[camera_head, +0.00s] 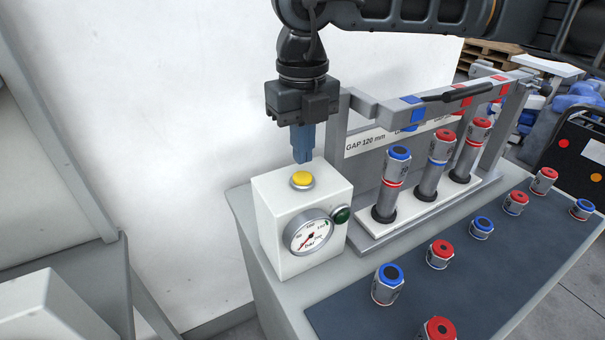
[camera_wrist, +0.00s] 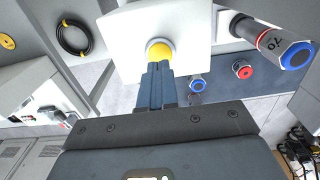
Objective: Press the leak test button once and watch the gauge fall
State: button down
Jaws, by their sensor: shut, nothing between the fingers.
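The leak test box (camera_head: 275,222) is white and stands at the left end of the bench. Its yellow button (camera_head: 302,179) is on top, in a pale ring. A round gauge (camera_head: 308,232) is on its front, with a red needle pointing to the lower left. A green knob or lamp (camera_head: 342,214) sits beside the gauge. My gripper (camera_head: 303,160) is shut and empty, pointing down just above the yellow button. In the wrist view the fingertips (camera_wrist: 158,66) overlap the near edge of the button (camera_wrist: 159,51). I cannot tell whether they touch it.
A grey frame (camera_head: 372,108) with several upright cylinders stands right of the box. A dark mat (camera_head: 425,265) holds several red- and blue-capped fittings. A white wall (camera_head: 150,130) is behind. A coiled black hose (camera_wrist: 75,38) shows in the wrist view.

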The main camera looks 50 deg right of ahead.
jog(key=shift+f+b, duration=1.65)
jog(key=shift+b, duration=0.25)
jog(key=shift+r, duration=0.1)
jog(key=shift+r+p, duration=1.1)
jog(key=shift+r, duration=2.35)
notch_tip(320, 180, up, 6)
jog(key=p, duration=0.2)
send_over(302, 176)
dwell(2.0)
